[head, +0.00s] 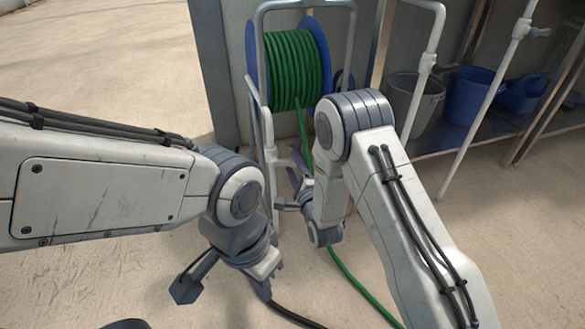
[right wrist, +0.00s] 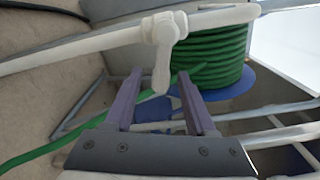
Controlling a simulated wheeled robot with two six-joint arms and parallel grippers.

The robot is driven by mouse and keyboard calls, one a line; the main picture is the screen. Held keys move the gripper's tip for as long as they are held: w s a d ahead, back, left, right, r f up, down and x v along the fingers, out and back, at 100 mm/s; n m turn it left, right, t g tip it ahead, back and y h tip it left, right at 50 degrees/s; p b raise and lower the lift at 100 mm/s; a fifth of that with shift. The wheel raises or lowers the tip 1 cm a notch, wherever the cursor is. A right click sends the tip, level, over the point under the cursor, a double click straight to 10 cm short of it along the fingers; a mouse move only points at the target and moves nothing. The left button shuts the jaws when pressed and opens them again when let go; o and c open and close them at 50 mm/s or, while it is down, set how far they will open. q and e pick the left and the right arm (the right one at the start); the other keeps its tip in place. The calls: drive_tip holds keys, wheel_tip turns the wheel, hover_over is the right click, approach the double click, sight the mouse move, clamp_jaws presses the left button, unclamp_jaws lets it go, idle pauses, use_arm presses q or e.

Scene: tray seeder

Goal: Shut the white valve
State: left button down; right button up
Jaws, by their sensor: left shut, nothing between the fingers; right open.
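The white valve (right wrist: 165,28) sits on a white pipe that crosses the right wrist view; its lever (right wrist: 161,72) points down in that picture. In the head view, a white fitting (head: 284,163) on the pipe by the hose reel seems to be this valve, partly hidden. My right gripper (right wrist: 160,78) is open, its two fingers on either side of the lever's end in the picture. I cannot tell whether they touch it. In the head view my right gripper (head: 289,191) is beside that pipe. My left gripper (head: 266,289) is shut and empty, lower down and apart from the pipe.
A blue reel (head: 252,50) with green hose (head: 292,70) stands behind the pipe. Other white pipes with valves (head: 428,63) (head: 522,28) stand at right. A grey bucket (head: 415,100) and a blue bucket (head: 472,95) stand on a shelf. The floor at left is clear.

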drive_tip(key=shift+w+a, duration=0.15)
drive_tip(key=shift+w, duration=0.4)
clamp_jaws()
drive_tip(key=shift+r+n+p, duration=0.6)
drive_tip(key=shift+n+p, duration=0.2)
drive_tip(key=shift+r+n+p, duration=0.2)
drive_tip(key=shift+n+p, duration=0.25)
drive_tip(key=shift+n, duration=0.45)
unclamp_jaws()
